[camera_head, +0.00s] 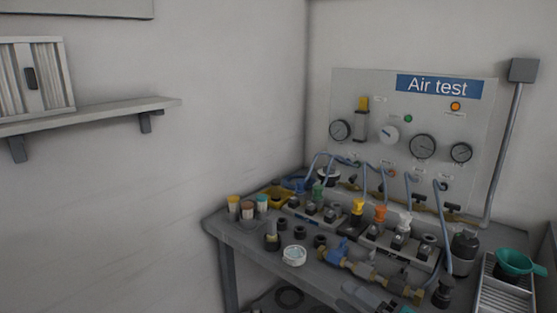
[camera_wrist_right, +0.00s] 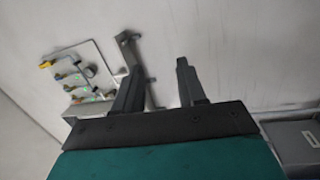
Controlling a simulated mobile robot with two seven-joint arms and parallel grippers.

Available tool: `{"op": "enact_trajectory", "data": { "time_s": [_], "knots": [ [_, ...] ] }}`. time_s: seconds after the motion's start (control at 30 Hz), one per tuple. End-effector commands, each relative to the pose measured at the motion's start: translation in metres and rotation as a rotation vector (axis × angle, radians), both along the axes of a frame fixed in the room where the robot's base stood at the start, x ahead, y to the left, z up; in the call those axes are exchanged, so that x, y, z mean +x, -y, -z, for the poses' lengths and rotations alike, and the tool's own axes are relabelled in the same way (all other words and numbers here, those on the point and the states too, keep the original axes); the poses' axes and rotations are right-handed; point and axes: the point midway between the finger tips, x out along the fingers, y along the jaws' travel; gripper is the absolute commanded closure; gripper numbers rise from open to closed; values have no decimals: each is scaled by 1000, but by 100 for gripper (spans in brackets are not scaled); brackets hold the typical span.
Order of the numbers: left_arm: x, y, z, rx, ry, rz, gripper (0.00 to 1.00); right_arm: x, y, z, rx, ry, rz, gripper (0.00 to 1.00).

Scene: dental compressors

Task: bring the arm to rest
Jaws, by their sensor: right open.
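My right gripper (camera_wrist_right: 158,66) shows in the right wrist view. Its two dark fingers stand apart with nothing between them, in front of a plain pale wall. I cannot make out the right gripper clearly in the head view. My left gripper is not in view.
In the head view, a workbench (camera_head: 241,238) crowded with fittings, cups and valves stands in the corner below the Air test panel (camera_head: 385,103). A green funnel (camera_head: 514,261) is at the right. A wall shelf (camera_head: 95,114) is at the left. The wrist view shows a grey box (camera_wrist_right: 297,143).

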Motion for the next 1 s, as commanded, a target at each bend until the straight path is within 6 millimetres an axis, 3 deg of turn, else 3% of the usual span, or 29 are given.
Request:
{"op": "enact_trajectory", "data": {
  "time_s": [0.17,0.3,0.5,0.67,1.0],
  "knots": [
    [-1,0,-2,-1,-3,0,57,-40,14,61,409,-451,278,60],
    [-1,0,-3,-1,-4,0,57,-89,29,117,684,-800,500,60],
    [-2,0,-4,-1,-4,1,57,-158,38,169,933,-1139,728,60],
    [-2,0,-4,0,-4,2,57,-180,39,182,1005,-1236,795,60],
    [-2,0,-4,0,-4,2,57,-180,39,182,1005,-1236,795,60]
  ]
}}
